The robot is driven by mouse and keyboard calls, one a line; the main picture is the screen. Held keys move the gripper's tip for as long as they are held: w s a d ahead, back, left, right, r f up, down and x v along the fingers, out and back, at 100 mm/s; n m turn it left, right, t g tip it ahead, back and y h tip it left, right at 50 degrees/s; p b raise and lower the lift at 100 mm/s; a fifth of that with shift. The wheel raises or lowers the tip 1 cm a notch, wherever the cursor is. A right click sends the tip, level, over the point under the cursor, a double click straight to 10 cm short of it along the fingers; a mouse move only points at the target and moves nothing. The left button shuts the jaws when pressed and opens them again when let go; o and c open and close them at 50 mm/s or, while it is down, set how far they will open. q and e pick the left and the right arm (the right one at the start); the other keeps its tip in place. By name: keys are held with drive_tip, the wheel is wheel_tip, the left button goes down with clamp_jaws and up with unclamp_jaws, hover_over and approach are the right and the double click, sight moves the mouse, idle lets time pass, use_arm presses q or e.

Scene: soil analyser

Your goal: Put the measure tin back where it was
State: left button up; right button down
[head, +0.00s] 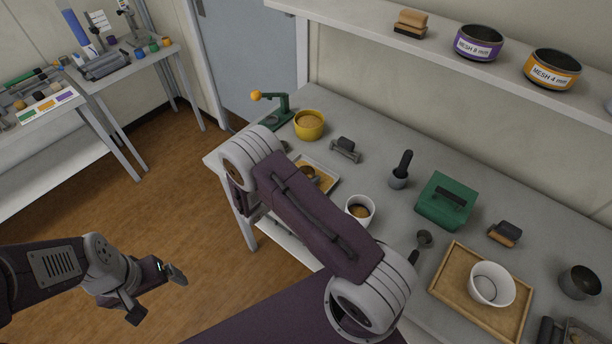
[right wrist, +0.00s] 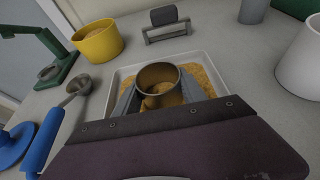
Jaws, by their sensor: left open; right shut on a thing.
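The measure tin (right wrist: 158,76), a small brass-coloured cup, is in my right gripper (right wrist: 160,92) in the right wrist view. The grey fingers are shut on its sides, and some brown material shows inside it. It is over the white tray (right wrist: 118,76) of yellow-brown soil; I cannot tell whether it touches the soil. In the head view my right arm hides part of this tray (head: 330,175) and most of the gripper. My left gripper (head: 158,291) is open and empty over the floor at the lower left, away from the table.
A yellow tub (head: 309,126) and a green stand (head: 280,112) are behind the tray. A metal scoop (right wrist: 79,86) lies left of it. A white cup (head: 359,209), green box (head: 445,201) and wooden tray (head: 447,288) with a white bowl (head: 491,284) are to the right.

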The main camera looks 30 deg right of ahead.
drive_tip(key=c, duration=0.7)
unclamp_jaws()
drive_tip(key=shift+o, duration=0.2)
